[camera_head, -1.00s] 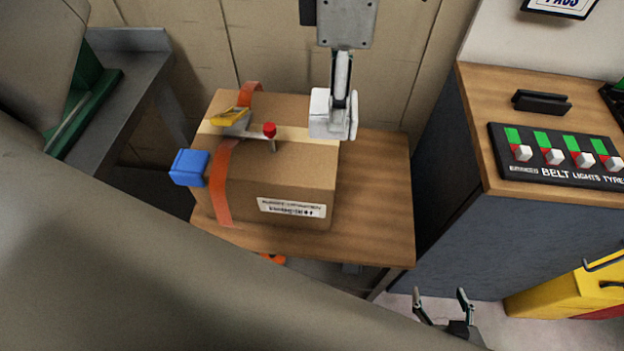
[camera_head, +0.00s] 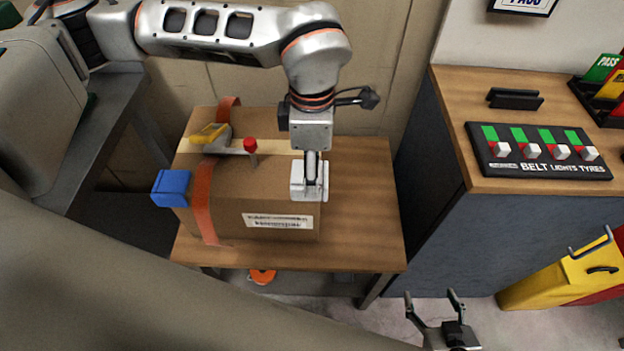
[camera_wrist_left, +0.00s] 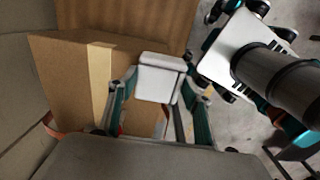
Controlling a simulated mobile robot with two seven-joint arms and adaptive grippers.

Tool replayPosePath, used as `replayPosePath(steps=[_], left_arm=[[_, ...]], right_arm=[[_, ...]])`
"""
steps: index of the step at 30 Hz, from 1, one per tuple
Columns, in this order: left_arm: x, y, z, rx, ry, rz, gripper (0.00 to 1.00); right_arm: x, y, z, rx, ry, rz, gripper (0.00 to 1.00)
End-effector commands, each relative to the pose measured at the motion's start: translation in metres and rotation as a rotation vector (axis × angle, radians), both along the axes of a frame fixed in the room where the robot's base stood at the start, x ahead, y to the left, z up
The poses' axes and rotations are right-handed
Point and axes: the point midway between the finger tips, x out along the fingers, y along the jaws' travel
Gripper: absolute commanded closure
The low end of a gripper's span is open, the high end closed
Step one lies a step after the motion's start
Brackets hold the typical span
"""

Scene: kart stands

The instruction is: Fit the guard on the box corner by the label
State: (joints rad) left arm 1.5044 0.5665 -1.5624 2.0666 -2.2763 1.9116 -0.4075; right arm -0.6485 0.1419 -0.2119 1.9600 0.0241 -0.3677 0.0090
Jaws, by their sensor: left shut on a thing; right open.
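A brown cardboard box (camera_head: 255,190) stands on a wooden table, with a white printed label (camera_head: 278,221) low on its front face, toward the right. My left gripper (camera_head: 312,172) is shut on a white corner guard (camera_head: 309,188), at the box's front right top corner above the label. The guard also shows between the fingers in the left wrist view (camera_wrist_left: 159,82), beside the box (camera_wrist_left: 70,80). I cannot tell whether it touches the box. A blue guard (camera_head: 172,188) sits at the front left corner. My right gripper (camera_head: 435,304) is open and empty, low in front.
The wooden table (camera_head: 365,220) is bare to the right. A cabinet with a switch panel (camera_head: 540,150) stands further right.

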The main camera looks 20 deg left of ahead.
Motion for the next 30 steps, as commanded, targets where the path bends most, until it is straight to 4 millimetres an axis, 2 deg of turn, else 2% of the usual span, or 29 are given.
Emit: replayPosePath(steps=[4,11,23,24,25,26,30], left_arm=[[0.000,0.000,-0.011,0.001,0.001,0.001,0.62],[0.000,0.000,-0.042,0.001,0.001,0.001,0.62],[0.000,0.000,-0.047,0.001,0.000,0.000,0.62],[0.000,0.000,-0.047,0.001,-0.001,0.000,0.46],[0.000,0.000,-0.047,0.000,-0.001,0.000,0.38],[0.000,0.000,-0.046,0.000,-0.001,0.000,0.34],[0.000,0.000,-0.046,0.000,-0.001,0.000,0.34]], right_arm=[[0.000,0.000,0.000,0.001,-0.001,0.000,0.34],[0.001,0.001,0.001,0.003,-0.002,-0.001,0.34],[0.000,0.002,-0.003,0.004,0.000,-0.001,0.34],[0.000,0.001,-0.002,0.004,0.000,-0.001,0.34],[0.000,0.001,-0.002,0.003,0.000,-0.001,0.34],[0.000,0.001,-0.002,0.003,0.000,-0.001,0.34],[0.000,0.001,-0.002,0.003,0.000,-0.001,0.34]])
